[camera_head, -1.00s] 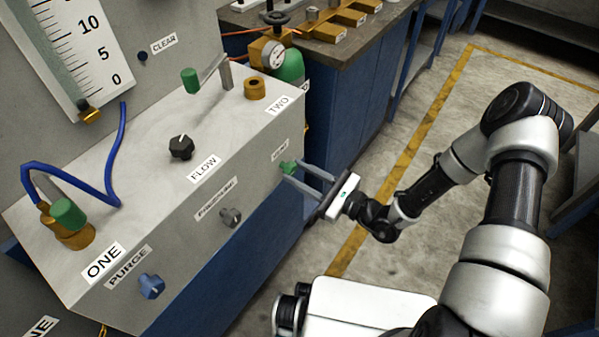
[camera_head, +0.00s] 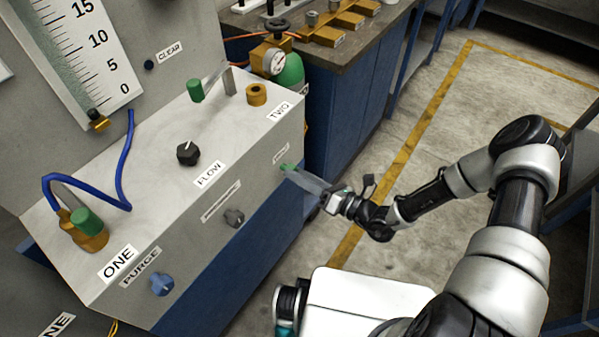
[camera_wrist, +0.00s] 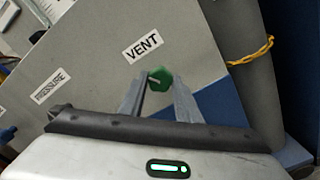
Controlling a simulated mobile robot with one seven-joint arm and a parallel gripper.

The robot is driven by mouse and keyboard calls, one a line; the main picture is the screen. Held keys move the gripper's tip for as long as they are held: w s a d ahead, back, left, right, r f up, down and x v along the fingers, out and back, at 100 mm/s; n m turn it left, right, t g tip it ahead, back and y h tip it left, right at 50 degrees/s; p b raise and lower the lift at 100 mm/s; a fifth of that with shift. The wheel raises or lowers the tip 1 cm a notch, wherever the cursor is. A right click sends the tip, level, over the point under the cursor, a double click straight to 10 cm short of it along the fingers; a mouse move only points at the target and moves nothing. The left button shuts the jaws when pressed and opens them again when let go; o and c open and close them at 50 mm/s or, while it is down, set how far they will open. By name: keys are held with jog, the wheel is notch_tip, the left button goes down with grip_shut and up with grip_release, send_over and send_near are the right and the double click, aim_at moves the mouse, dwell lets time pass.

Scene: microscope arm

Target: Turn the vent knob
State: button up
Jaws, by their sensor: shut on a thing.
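The vent knob is a small green knob (camera_head: 287,167) on the front face of the grey panel box, below the VENT label at its right end. In the wrist view the green knob (camera_wrist: 159,79) sits just under the VENT label (camera_wrist: 142,47), between my fingertips. My gripper (camera_head: 291,170) reaches it from the right and is shut on the knob. In the wrist view the two fingers of my gripper (camera_wrist: 158,84) lie on either side of it. Part of the knob is hidden by the fingers in the head view.
A black flow knob (camera_head: 188,153) is on top. A blue cabinet (camera_head: 345,125) stands behind. The floor to the right is clear.

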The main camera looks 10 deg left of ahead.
jog(key=m+p, duration=0.1)
jog(key=m, duration=0.5)
jog(key=shift+f+m, duration=0.1)
jog(key=shift+m, duration=0.2)
dwell(0.5)
jog(key=o, duration=1.1)
jog(key=shift+c, duration=0.2)
jog(key=shift+d, duration=0.1)
jog(key=p+v, duration=0.1)
jog(key=v, duration=1.6)
jog(key=shift+s+d, duration=0.15)
